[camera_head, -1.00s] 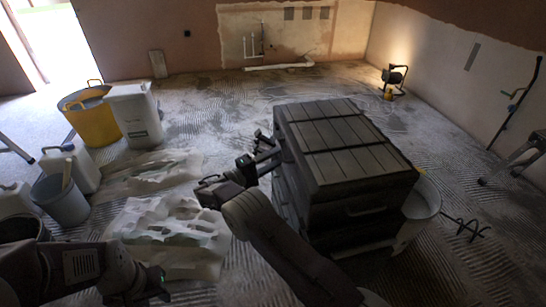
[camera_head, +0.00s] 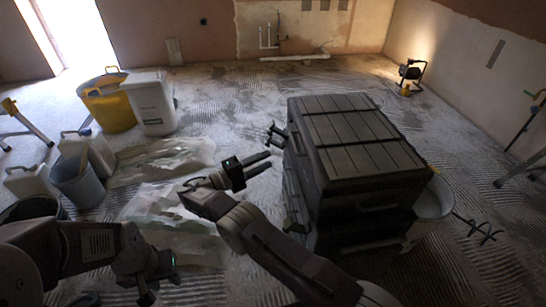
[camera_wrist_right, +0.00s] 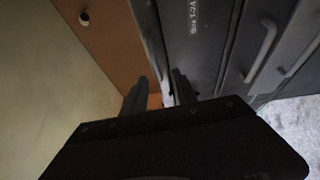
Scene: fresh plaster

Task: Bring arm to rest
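My right gripper (camera_head: 262,164) is just left of the dark stacked chest (camera_head: 352,146) in the head view. Its two fingers are parallel with a gap between them, and nothing shows held. In the right wrist view the same gripper (camera_wrist_right: 158,88) shows both fingers apart, with a dark labelled face with handles (camera_wrist_right: 230,45) beyond them. My left gripper (camera_head: 160,282) is low at the bottom left of the head view, pointing down. Its fingers are too dark and foreshortened to read.
A yellow tub (camera_head: 106,104), a white bucket (camera_head: 150,104), canisters and a grey-blue bucket (camera_head: 78,180) stand at left. Crumpled plastic sheeting (camera_head: 165,160) lies between them and my right arm. A work lamp (camera_head: 410,76) stands at back right. The floor behind the chest is mostly clear.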

